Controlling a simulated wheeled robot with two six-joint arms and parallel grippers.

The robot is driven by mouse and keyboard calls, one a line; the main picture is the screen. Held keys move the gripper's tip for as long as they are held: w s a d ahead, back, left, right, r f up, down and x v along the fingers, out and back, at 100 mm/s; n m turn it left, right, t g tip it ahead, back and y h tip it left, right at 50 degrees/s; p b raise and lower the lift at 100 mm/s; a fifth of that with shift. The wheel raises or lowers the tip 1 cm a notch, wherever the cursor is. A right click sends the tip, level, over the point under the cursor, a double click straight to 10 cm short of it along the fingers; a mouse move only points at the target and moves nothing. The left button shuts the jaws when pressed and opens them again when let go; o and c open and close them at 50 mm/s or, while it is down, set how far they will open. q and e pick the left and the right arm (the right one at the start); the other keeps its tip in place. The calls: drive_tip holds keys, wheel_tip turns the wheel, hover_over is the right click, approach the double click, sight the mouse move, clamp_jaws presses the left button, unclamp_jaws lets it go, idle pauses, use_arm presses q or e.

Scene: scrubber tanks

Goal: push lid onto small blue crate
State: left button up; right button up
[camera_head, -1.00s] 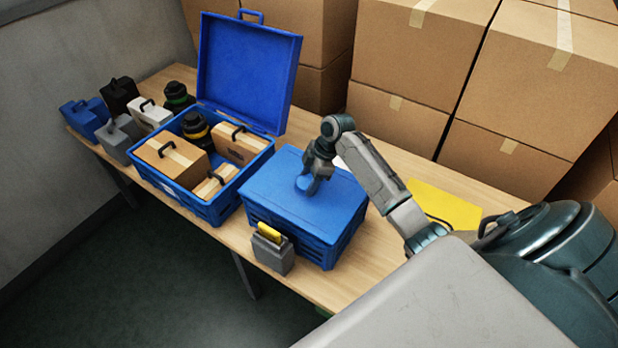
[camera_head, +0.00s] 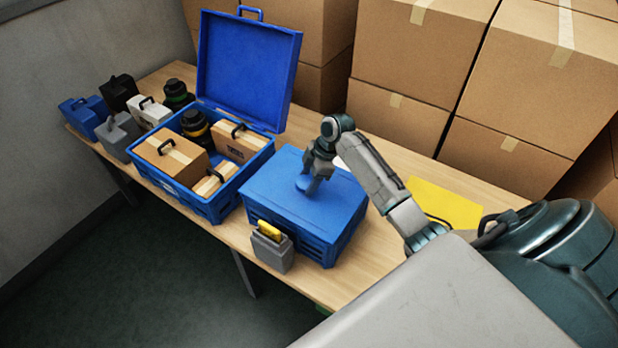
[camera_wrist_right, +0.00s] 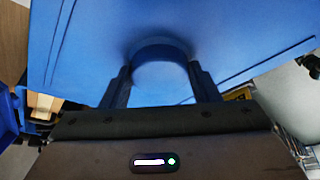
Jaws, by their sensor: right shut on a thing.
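The small blue crate (camera_head: 291,238) stands on the table, with the flat blue lid (camera_head: 300,208) on its top. From the head the lid looks level and seated, though its far edge is partly behind my arm. My right gripper (camera_head: 309,187) is above the lid's middle, pointing down, shut on the lid's round blue knob (camera_head: 304,183). In the right wrist view the two dark fingers (camera_wrist_right: 161,88) stand on either side of the knob (camera_wrist_right: 160,62), and the lid's face (camera_wrist_right: 90,45) fills the upper part. My left gripper is not in view.
A grey block with a yellow top (camera_head: 272,250) stands against the crate's front. An open blue case (camera_head: 215,208) holding boxes and a jar is to the left, its lid (camera_head: 248,70) raised. A yellow sheet (camera_head: 445,203) lies right. Cardboard boxes (camera_head: 400,120) line the back.

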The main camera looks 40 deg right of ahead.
drive_tip(key=o, duration=1.6)
drive_tip(key=shift+r, duration=0.15)
wheel_tip(320, 180, up, 7)
drive_tip(key=p, duration=0.6)
drive_tip(key=shift+p, duration=0.3)
